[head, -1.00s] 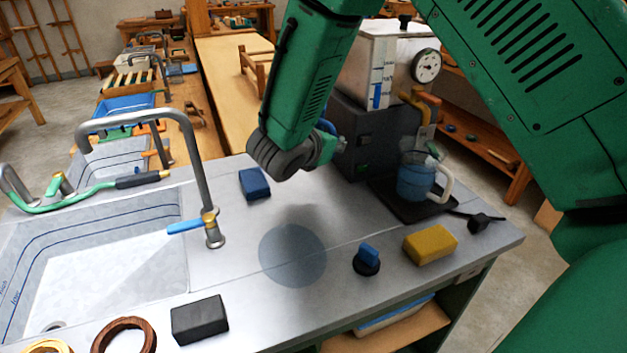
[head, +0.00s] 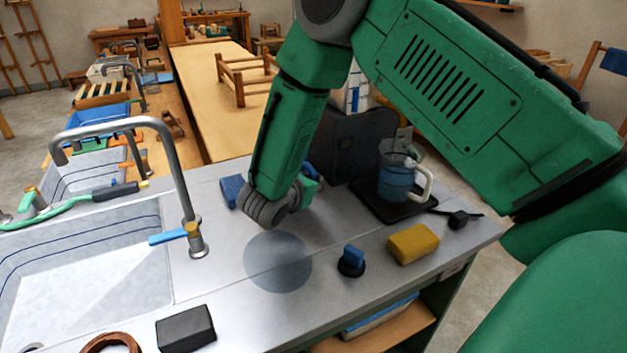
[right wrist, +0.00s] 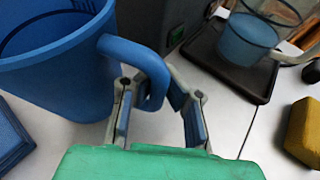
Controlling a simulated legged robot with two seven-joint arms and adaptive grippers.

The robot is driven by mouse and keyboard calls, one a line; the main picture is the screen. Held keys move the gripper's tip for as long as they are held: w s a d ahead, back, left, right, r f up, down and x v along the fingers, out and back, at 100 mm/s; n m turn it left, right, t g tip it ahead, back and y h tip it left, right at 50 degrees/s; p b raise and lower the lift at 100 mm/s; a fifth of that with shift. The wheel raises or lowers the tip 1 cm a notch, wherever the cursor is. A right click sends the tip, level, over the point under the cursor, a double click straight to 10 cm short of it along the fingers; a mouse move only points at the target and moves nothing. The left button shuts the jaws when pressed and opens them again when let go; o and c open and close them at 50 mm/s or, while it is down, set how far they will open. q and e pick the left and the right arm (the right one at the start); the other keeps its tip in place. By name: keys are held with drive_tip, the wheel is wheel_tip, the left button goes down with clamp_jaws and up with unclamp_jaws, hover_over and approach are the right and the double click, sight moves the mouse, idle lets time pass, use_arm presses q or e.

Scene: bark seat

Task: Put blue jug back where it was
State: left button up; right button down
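In the head view my right gripper (head: 290,205) is low over the grey counter, behind the round grey mark (head: 278,262). My forearm hides nearly all of the jug there, and I cannot tell whether its base touches the counter. My left gripper is out of view.
A clear jug of blue liquid (head: 393,182) stands on a black tray (head: 375,205) beside a dark box. A blue block (head: 231,190), yellow sponge (head: 412,243), blue-topped knob (head: 351,262) and dark block (head: 186,328) are on the counter. The sink and tap (head: 180,185) are left.

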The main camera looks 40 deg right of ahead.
drive_tip(key=shift+d+f, duration=0.25)
drive_tip(key=shift+f, duration=0.05)
drive_tip(key=c, duration=1.7)
unclamp_jaws()
drive_tip(key=shift+d+f, duration=0.25)
drive_tip(key=shift+d, duration=0.55)
drive_tip(key=shift+d+f, duration=0.15)
drive_tip(key=shift+d, duration=0.2)
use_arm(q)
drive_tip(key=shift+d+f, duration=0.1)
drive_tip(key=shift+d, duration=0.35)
use_arm(e)
drive_tip(key=shift+w+r+v, duration=0.1)
drive_tip(key=shift+v, duration=2.2)
drive_tip(key=shift+w+r+v, duration=0.1)
drive_tip(key=shift+v, duration=2.25)
drive_tip(key=shift+w+r+v, duration=0.1)
drive_tip(key=shift+v, duration=2.2)
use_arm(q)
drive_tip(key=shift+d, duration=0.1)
use_arm(e)
drive_tip(key=shift+d, duration=0.15)
